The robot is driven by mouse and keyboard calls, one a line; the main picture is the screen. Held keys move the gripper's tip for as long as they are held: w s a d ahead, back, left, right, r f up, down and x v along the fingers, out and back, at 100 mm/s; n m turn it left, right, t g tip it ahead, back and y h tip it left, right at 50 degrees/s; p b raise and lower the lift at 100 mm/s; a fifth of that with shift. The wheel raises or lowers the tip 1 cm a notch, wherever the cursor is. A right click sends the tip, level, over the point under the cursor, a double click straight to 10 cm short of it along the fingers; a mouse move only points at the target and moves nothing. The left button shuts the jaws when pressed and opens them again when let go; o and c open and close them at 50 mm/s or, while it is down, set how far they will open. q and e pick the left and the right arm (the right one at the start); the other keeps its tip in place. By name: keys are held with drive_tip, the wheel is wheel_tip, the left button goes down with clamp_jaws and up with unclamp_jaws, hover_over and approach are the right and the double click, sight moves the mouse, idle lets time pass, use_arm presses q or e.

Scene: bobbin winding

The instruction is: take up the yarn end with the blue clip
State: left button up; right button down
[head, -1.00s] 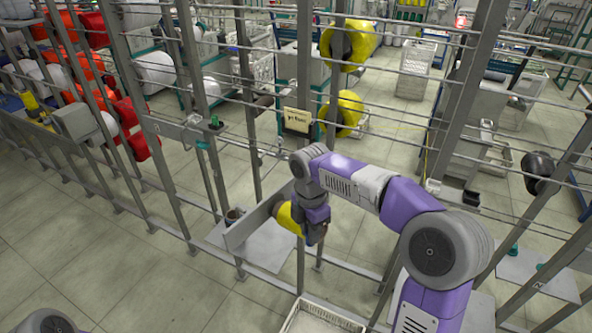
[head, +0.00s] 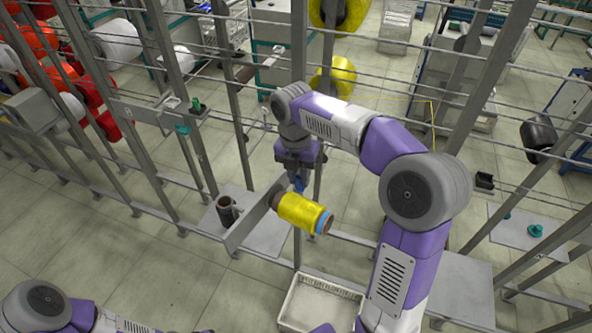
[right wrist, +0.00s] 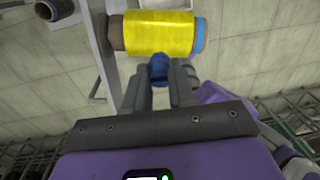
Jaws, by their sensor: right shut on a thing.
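The yellow bobbin (head: 302,211), with a brown end and a blue band at the other end, sits on the end of a grey bracket arm (head: 248,220). It also shows in the right wrist view (right wrist: 158,35), just beyond the fingertips. My right gripper (head: 298,178) is just above and behind the bobbin in the head view. Its fingers are shut on the blue clip (right wrist: 158,69), which also shows below the gripper in the head view (head: 299,185). I cannot make out a loose yarn end at the clip. My left gripper is out of view.
A white tray (head: 320,303) lies below the bobbin. Metal posts and rails surround the arm. Yellow spools (head: 333,78) hang behind, with a thin yellow strand (head: 432,124) to their right.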

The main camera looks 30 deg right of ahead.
sight(300, 189)
wheel_tip(300, 189, down, 3)
drive_tip(key=shift+w+r+b, duration=0.1)
drive_tip(key=shift+w+b, duration=0.05)
drive_tip(key=shift+b, duration=1.05)
drive_tip(key=shift+f+b, duration=0.6)
drive_tip(key=shift+b, duration=0.1)
drive_tip(key=shift+d+f+b, duration=0.1)
drive_tip(key=shift+f+b, duration=0.2)
drive_tip(key=shift+f, duration=0.45)
drive_tip(key=shift+s+f, duration=0.2)
drive_tip(key=shift+f, duration=0.3)
drive_tip(key=shift+r, duration=0.1)
drive_tip(key=r+p, duration=0.6)
drive_tip(key=shift+w, duration=0.25)
drive_tip(key=shift+f, duration=0.1)
